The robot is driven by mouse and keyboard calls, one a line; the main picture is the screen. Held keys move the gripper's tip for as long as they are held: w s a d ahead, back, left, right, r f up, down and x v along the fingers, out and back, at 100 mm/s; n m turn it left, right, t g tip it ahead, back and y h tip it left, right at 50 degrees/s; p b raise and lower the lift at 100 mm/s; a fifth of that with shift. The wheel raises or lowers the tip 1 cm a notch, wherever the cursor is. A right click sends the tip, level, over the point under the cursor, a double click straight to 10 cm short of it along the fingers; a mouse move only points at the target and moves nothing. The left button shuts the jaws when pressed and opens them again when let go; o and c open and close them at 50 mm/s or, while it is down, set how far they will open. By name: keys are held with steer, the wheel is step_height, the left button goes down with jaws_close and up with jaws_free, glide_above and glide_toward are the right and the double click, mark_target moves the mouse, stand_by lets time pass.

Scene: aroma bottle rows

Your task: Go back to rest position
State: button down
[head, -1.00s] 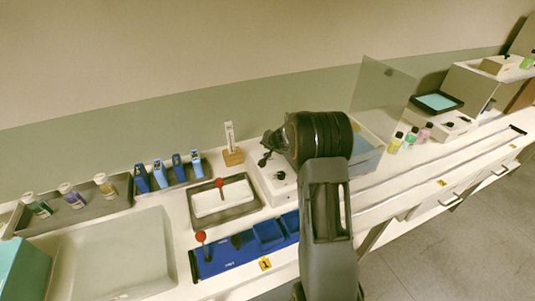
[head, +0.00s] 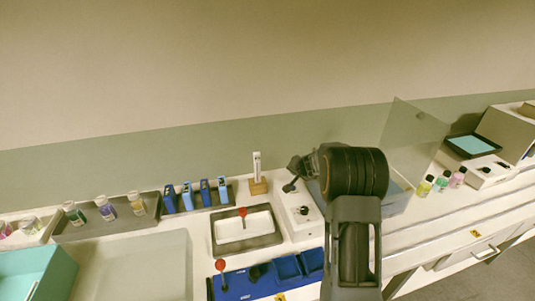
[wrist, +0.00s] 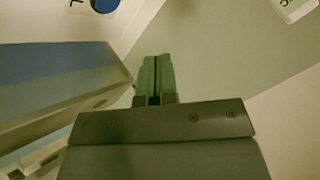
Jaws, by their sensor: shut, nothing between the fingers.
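My gripper (wrist: 156,75) shows in the wrist view with its two fingers together and nothing between them. In the head view my arm stands raised over the right-centre of the bench, and the fingers are not clear there. Behind the gripper the wrist view shows pale surfaces and a blue-grey panel (wrist: 55,75) at the left. Several small bottles stand in a grey tray (head: 85,233) at the left, and several more with black caps, such as a yellow one (head: 425,186), stand at the right. None is touching my gripper.
A blue station (head: 240,287) with a red-knobbed lever lies at the front. Several blue holders (head: 188,195) stand at the back. A clear upright panel (head: 410,145) rises right of my arm. A teal box (head: 35,272) is at far left. The wall above is clear.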

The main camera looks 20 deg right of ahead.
steer(key=shift+a, duration=0.2)
steer(key=s+a+f, duration=0.1)
steer(key=s+g+y, duration=0.1)
steer(key=s+a+f+g, duration=0.1)
steer(key=s, duration=0.1)
steer(key=shift+a+f+y, duration=0.3)
steer(key=shift+a+y, duration=0.05)
steer(key=shift+y, duration=0.05)
steer(key=s+a+r+n+g+h, duration=0.1)
steer(key=s+r, duration=0.4)
steer(key=s, duration=0.5)
steer(key=s+a+r+n+g, duration=0.1)
steer(key=s+a+r+n, duration=0.3)
steer(key=s, duration=0.6)
steer(key=s+a+r+n+h, duration=0.1)
steer(key=s+a+r+n, duration=0.2)
steer(key=s, duration=0.7)
step_height(320, 180, up, 4)
steer(key=a, duration=0.2)
steer(key=shift+s+a+g+h, duration=0.15)
steer(key=shift+a+g+h, duration=0.15)
steer(key=shift+g, duration=0.1)
steer(key=shift+s, duration=0.1)
